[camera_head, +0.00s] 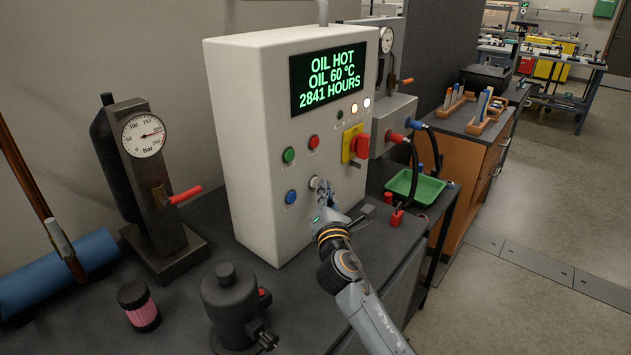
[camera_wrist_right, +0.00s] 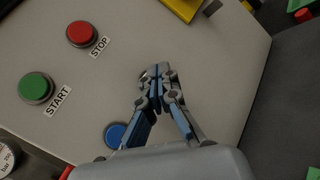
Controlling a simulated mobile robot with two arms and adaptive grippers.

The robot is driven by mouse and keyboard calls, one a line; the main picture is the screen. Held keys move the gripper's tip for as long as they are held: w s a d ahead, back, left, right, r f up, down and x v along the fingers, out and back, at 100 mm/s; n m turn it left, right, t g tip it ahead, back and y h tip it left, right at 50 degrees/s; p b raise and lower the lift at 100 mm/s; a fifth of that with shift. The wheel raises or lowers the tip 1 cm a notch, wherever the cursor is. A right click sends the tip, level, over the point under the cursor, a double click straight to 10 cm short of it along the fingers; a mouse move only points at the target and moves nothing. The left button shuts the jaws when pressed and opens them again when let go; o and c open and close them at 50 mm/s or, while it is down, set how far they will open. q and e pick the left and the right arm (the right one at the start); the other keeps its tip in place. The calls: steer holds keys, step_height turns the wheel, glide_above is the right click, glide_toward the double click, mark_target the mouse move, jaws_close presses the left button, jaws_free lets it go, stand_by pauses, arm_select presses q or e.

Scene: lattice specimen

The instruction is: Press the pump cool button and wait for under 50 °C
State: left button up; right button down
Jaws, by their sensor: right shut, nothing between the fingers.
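The grey control box (camera_head: 262,110) stands on the bench. Its screen (camera_head: 333,78) reads OIL HOT, OIL 60 °C, 2841 HOURS. On its front are a green START button (camera_wrist_right: 36,88), a red STOP button (camera_wrist_right: 81,34) and a blue button (camera_head: 291,197), also in the wrist view (camera_wrist_right: 116,135). A pale round button (camera_head: 314,183) sits right of the blue one, largely covered by my fingers; its label cannot be read. My right gripper (camera_head: 322,187) is shut and empty, fingertips at this pale button; contact cannot be told. The left gripper is not in view.
A yellow plate with a red knob (camera_head: 361,145) is on the box's right. A pressure gauge stand (camera_head: 143,137) with a red lever is at left. A black pump-like canister (camera_head: 229,298) and pink-banded jar (camera_head: 139,305) stand in front. A green tray (camera_head: 415,186) lies right.

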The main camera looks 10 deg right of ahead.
steer(key=shift+s+d, duration=0.1)
steer(key=shift+s, duration=0.1)
steer(key=s+d+p, duration=0.1)
steer(key=s, duration=0.1)
steer(key=s+d+p, duration=0.1)
steer(key=s+d, duration=0.1)
stand_by(0.6)
stand_by(0.4)
